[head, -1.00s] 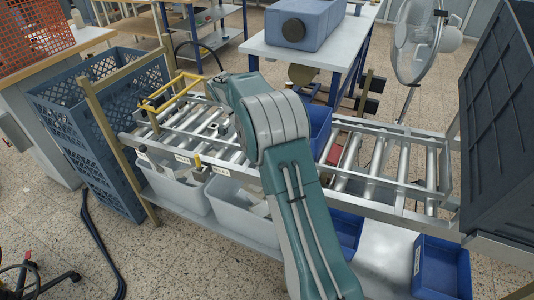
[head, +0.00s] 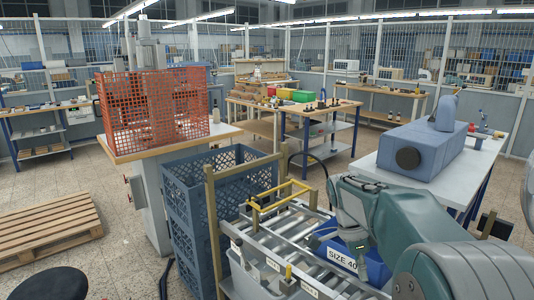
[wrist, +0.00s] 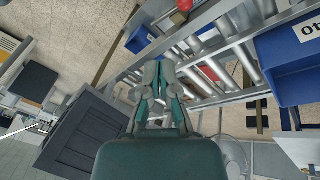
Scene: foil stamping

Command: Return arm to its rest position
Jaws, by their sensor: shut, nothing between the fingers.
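My gripper (wrist: 159,82) shows in the middle of the wrist view, with its fingers together and nothing between them. Past the fingertips lie a roller conveyor (wrist: 216,70) and its metal rail. In the head view my teal arm reaches in from the lower right and bends downward at its far end, over the conveyor (head: 283,226) side. The fingertips cannot be made out clearly there. A blue bin labelled "SIZE 40" (head: 374,262) lies close behind and below the arm's end; I cannot tell whether they touch.
A blue crate (head: 190,205) stands left of the conveyor, beside a bench with a red mesh guard (head: 152,112). A table with a blue machine (head: 425,150) is behind my arm. The wrist view shows a dark grey box (wrist: 88,135) and blue bins (wrist: 290,55). A pallet (head: 45,228) lies left.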

